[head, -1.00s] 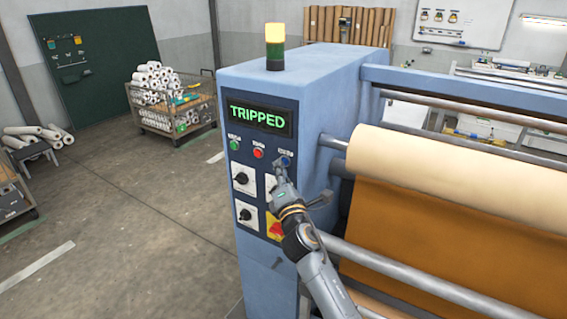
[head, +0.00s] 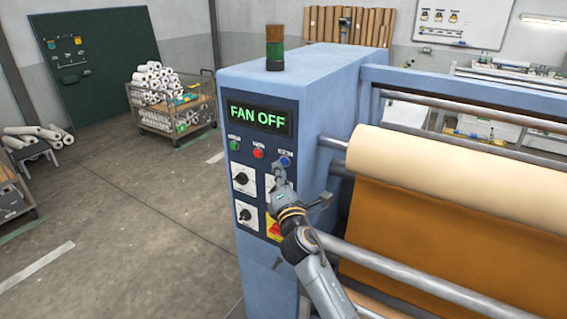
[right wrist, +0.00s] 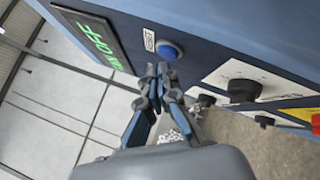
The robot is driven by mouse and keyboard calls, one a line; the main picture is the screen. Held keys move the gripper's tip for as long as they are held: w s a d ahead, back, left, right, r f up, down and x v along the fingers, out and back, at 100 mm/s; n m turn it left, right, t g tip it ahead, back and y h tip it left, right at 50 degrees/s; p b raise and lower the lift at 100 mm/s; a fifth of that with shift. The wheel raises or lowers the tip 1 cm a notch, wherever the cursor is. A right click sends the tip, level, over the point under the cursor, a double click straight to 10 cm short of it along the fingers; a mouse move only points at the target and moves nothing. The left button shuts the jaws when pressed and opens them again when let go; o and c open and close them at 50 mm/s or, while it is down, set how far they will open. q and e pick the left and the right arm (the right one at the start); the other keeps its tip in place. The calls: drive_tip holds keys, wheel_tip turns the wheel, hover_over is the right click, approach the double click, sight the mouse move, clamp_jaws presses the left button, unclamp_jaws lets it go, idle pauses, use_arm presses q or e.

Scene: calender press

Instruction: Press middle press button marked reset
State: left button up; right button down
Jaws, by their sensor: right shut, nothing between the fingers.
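The press control panel carries a green button (head: 235,145), a red button (head: 258,153) and a blue button (head: 285,161) in a row; their small labels are unreadable. My right gripper (head: 279,172) is shut and empty, just below the blue button. In the right wrist view the blue button (right wrist: 169,50) has a blue cap in a grey ring, and my right gripper's closed fingertips (right wrist: 157,74) appear close to it with a small gap. The display (head: 257,118) above the buttons reads FAN OFF in green. My left gripper is out of view.
Below the buttons are black rotary knobs (head: 241,178) on white plates and a red knob (head: 273,229) on yellow, partly hidden by my right arm. A signal lamp (head: 274,47) stands unlit on top. Rollers with tan sheet (head: 430,170) lie right; open floor lies left.

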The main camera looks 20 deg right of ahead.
drive_tip(key=shift+s+a, duration=0.2)
drive_tip(key=s+a, duration=0.1)
drive_tip(key=a, duration=0.1)
drive_tip(key=s+a, duration=0.2)
idle(0.6)
drive_tip(key=shift+f, duration=0.1)
idle(0.4)
